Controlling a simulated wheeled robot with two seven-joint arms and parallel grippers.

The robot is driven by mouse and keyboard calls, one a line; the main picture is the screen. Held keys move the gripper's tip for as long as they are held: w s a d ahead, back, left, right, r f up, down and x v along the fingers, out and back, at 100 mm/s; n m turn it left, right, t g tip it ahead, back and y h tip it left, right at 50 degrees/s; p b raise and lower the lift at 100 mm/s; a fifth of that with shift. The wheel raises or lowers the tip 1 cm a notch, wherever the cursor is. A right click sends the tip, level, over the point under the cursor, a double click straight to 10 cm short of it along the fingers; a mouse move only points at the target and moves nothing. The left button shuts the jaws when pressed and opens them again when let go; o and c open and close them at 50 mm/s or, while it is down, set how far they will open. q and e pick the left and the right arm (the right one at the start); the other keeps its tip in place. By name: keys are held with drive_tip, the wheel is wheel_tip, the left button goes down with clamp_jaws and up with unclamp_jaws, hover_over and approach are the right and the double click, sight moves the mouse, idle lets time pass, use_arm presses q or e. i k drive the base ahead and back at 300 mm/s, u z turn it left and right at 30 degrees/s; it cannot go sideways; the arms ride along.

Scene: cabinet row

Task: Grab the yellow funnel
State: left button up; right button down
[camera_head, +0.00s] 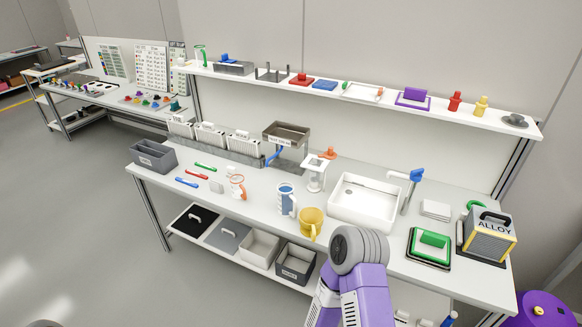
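A yellow vessel (312,220) with a wide round top and a narrower lower part stands near the front edge of the bench, in the middle of the head view. It looks like the yellow funnel, though it is too small to be sure. A purple arm of mine with a grey rounded joint rises from the bottom, just right of and in front of it. No gripper fingers show on this arm, and neither gripper is in view. Nothing is seen holding the yellow vessel.
Grey bins (295,262) sit on the lower shelf.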

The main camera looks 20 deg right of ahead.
sight(311, 219)
drive_tip(key=z, duration=1.05)
drive_tip(key=i, duration=0.55)
drive_tip(key=z, duration=0.05)
